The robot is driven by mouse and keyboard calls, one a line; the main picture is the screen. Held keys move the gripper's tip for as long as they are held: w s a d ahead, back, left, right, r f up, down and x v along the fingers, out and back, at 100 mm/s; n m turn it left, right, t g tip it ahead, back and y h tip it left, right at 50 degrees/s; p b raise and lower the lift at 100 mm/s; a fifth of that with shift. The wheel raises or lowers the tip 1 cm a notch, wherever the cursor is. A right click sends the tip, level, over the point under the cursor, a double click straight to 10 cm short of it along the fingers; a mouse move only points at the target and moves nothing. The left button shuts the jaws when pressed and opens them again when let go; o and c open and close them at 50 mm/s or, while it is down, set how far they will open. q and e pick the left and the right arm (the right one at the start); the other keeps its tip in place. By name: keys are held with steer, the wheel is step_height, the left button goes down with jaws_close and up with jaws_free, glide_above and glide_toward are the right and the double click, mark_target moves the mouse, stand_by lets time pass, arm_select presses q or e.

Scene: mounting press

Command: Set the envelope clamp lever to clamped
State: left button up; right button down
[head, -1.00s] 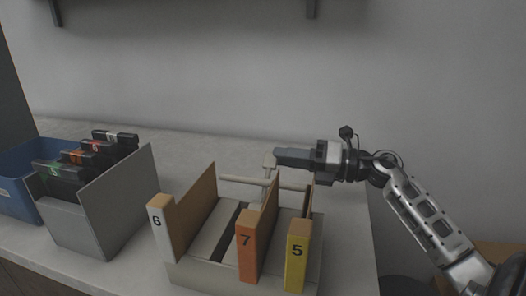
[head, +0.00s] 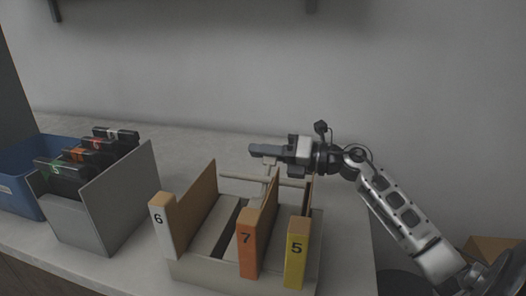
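The mounting press appears to be the beige frame (head: 190,272) in the front middle, with upright boards and numbered blocks: a white 6 (head: 158,218), an orange 7 (head: 246,238) and a yellow 5 (head: 296,248). A pale bar (head: 238,179) crosses at its back. A pale upright lever (head: 268,172) stands at that bar, its top partly hidden by my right gripper. My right gripper (head: 262,151) comes in from the right, level, over the lever top. I cannot tell whether its fingers are open or whether they touch the lever. My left gripper is out of view.
A grey bin (head: 118,200) with several black numbered cartridges (head: 98,147) stands to the left. A blue bin (head: 22,190) is at the far left. The counter (head: 190,142) is clear behind the press, up to the grey wall.

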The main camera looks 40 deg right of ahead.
steer(key=s+a+r+n, duration=0.1)
steer(key=a, duration=0.1)
steer(key=s+a+r+n+p, duration=0.1)
steer(key=s+a+r, duration=0.1)
steer(key=shift+s+r+n, duration=0.1)
steer(key=shift+n, duration=0.3)
steer(key=shift+s+a, duration=0.1)
steer(key=shift+a, duration=0.1)
stand_by(0.4)
steer(key=c, duration=1.5)
jaws_free()
steer(key=shift+f, duration=0.2)
steer(key=shift+c, duration=0.2)
steer(key=shift+o, duration=0.3)
steer(key=shift+r, duration=0.15)
steer(key=shift+d, duration=0.15)
